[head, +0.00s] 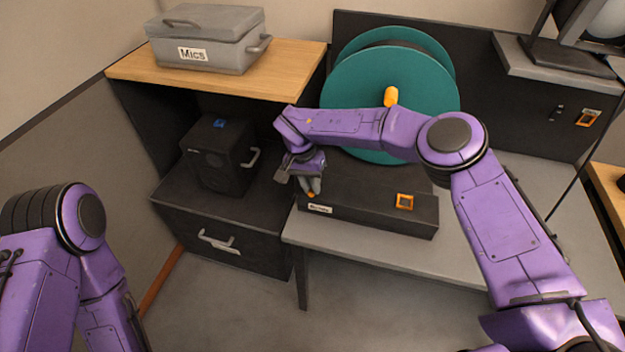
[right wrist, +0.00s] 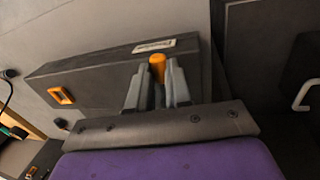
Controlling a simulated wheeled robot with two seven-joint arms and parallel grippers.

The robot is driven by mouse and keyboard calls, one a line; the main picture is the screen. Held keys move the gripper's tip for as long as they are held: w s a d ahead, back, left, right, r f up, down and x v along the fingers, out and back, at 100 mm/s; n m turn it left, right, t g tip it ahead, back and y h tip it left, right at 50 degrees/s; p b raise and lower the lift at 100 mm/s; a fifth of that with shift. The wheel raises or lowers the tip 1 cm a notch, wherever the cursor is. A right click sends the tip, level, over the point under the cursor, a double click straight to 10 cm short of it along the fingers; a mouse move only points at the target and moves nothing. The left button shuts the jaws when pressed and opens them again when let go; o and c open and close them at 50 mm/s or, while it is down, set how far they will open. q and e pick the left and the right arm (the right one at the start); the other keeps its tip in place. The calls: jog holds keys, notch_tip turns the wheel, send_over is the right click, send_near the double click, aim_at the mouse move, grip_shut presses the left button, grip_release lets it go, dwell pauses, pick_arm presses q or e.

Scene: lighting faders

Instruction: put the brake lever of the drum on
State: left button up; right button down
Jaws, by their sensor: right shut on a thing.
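The teal drum (head: 425,90) stands upright on a dark base box (head: 370,212) on the grey bench. An orange handle (head: 391,96) sticks out of the drum's face. The brake lever has an orange end (head: 311,195), low at the left end of the base box, beside a white label. My right gripper (head: 313,186) reaches down to it and is shut on it. In the right wrist view the orange lever end (right wrist: 157,66) shows between the two grey fingers (right wrist: 156,88); the rest of the lever is hidden. My left gripper is out of view.
An orange square frame (head: 404,201) sits on the base box. A grey "Mics" case (head: 207,40) lies on the wooden shelf (head: 290,72). The bench front (head: 460,240) is clear.

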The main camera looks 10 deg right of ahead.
jog(key=shift+s+f+n, duration=0.35)
jog(key=shift+n, duration=0.15)
jog(key=c, duration=1.1)
grip_release()
jog(key=shift+o, duration=0.2)
jog(key=shift+w+d+r, duration=0.1)
jog(key=shift+w+r, duration=0.05)
jog(key=shift+r, duration=0.25)
notch_tip(320, 180, up, 10)
jog(key=w+a+b, duration=0.1)
jog(key=b, duration=0.1)
jog(key=shift+a, duration=0.4)
jog(key=shift+f, duration=0.2)
